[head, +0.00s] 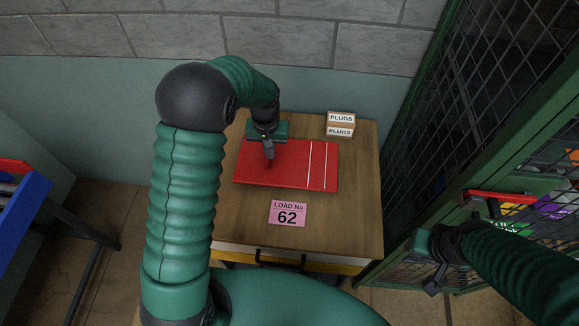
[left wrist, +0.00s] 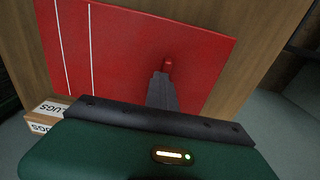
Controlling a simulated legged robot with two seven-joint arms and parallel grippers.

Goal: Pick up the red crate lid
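The red crate lid (head: 288,175), a flat panel with two white stripes near its right end, is over the wooden cabinet top. I cannot tell whether it rests on the wood. My left gripper (head: 268,155) points down at the left part of the lid. In the left wrist view its dark fingers are together in the middle of the palm, at a small red knob (left wrist: 168,66) on the lid (left wrist: 125,45). The fingers hide part of the knob. My right gripper (head: 434,286) is at the right, away from the lid; its fingers are too small to read.
Two small boxes marked PLUGS (head: 341,131) stand behind the lid's right end. A pink card reading LOAD No 62 (head: 287,214) lies in front of it. A green mesh cage (head: 440,130) stands at the right, a blue bin (head: 30,200) at the far left.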

